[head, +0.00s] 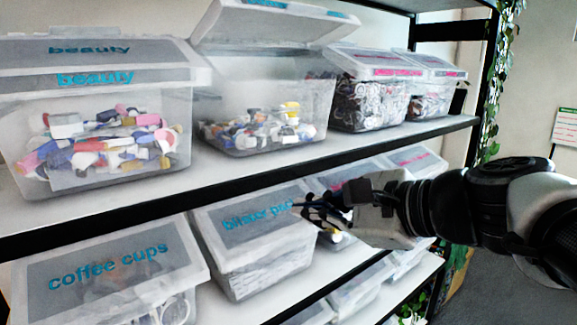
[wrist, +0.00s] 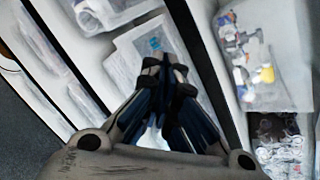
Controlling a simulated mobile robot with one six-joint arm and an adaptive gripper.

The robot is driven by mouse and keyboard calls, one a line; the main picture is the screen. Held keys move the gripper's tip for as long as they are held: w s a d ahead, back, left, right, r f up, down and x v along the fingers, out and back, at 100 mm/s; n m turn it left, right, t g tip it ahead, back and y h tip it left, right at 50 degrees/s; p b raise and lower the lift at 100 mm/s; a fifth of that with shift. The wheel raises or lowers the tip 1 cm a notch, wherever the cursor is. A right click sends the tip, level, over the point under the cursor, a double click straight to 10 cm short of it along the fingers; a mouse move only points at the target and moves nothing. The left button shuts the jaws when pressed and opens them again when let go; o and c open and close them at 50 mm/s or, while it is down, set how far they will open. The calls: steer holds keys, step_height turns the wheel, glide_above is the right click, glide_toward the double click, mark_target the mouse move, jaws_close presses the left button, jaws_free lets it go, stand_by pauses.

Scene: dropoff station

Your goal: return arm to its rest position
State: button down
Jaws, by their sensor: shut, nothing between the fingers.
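My gripper (head: 318,207) reaches in from the right in the head view, in front of the lower shelf and the bin with blue lettering (head: 245,252). In the wrist view my gripper (wrist: 166,66) has its fingers together with nothing between them. Its fingertips overlap the lettered bin's lid in the head view; whether they touch it I cannot tell. My arm extends from the gripper to the right edge of the head view.
The upper shelf (head: 225,168) holds a closed "beauty" bin (head: 105,125), a bin with a raised lid (head: 262,105) and bins with pink labels (head: 370,95). A "coffee cups" bin (head: 110,275) stands lower left. Leafy vines (head: 492,95) hang by the right post. Floor shows lower right.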

steer(key=s+d+f+n+g+h+b, duration=0.15)
steer(key=s+f+n+h+b, duration=0.3)
steer(key=f, duration=0.85)
steer(key=s+d+f+n+g+h+b, duration=0.15)
steer(key=s+f+n+b, duration=0.3)
steer(key=s+f, duration=0.55)
steer(key=s+d+f+n+g+h+b, duration=0.1)
steer(key=s+d+f+n+h+b, duration=0.1)
steer(key=f, duration=0.5)
steer(key=s+d+f+n+h+b, duration=0.1)
steer(key=s+d+f+n+b, duration=0.2)
steer(key=d+f+n, duration=0.2)
step_height(320, 180, down, 3)
steer(key=shift+f+n+g+h+b, duration=0.2)
steer(key=shift+n+g+h+b, duration=0.2)
steer(key=shift+n, duration=0.6)
